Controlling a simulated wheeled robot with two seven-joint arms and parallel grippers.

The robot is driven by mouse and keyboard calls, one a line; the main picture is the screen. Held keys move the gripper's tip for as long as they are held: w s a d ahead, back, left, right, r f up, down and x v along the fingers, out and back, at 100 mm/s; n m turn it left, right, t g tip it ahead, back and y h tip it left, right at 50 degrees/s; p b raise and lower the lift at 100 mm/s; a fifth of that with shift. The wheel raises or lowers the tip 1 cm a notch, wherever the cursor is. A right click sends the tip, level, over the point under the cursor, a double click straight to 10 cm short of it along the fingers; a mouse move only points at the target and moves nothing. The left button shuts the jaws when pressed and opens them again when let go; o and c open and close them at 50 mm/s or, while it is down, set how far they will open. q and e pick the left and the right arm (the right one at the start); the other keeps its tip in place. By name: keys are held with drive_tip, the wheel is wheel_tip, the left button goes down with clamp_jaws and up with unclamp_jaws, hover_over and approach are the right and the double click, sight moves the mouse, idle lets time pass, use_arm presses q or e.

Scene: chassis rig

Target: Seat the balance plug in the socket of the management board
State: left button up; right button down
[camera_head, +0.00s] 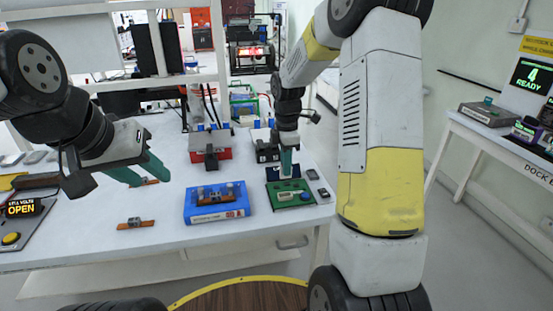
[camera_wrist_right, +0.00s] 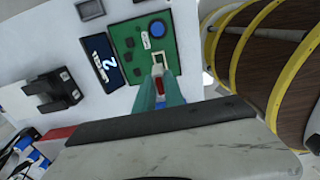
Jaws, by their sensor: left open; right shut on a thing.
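The green management board (camera_head: 273,199) lies at the right end of the table. In the right wrist view the board (camera_wrist_right: 127,66) shows a cream-framed socket (camera_wrist_right: 161,54) near its edge. My right gripper (camera_head: 287,172) points down over the board's back part. In the right wrist view the right gripper (camera_wrist_right: 160,84) is shut on a small red piece, seemingly the balance plug (camera_wrist_right: 160,89), just beside the socket in the picture. I cannot tell whether the plug touches the socket. My left gripper (camera_head: 140,174) is open and empty above the table's left part.
A blue battery module (camera_head: 217,213) stands left of the board. A red box (camera_head: 210,148) is behind it. A dark display marked 2 (camera_wrist_right: 100,58) adjoins the board. Orange-brown strips (camera_head: 136,223) lie on the table. A panel reading OPEN (camera_head: 22,208) is at far left.

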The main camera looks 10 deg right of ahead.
drive_tip(key=shift+f, duration=0.1)
drive_tip(key=shift+f, duration=2.85)
drive_tip(key=shift+f, duration=1.3)
drive_tip(key=c, duration=1.3)
unclamp_jaws()
drive_tip(key=shift+c, duration=0.2)
wheel_tip(320, 180, up, 7)
drive_tip(key=shift+r, duration=0.4)
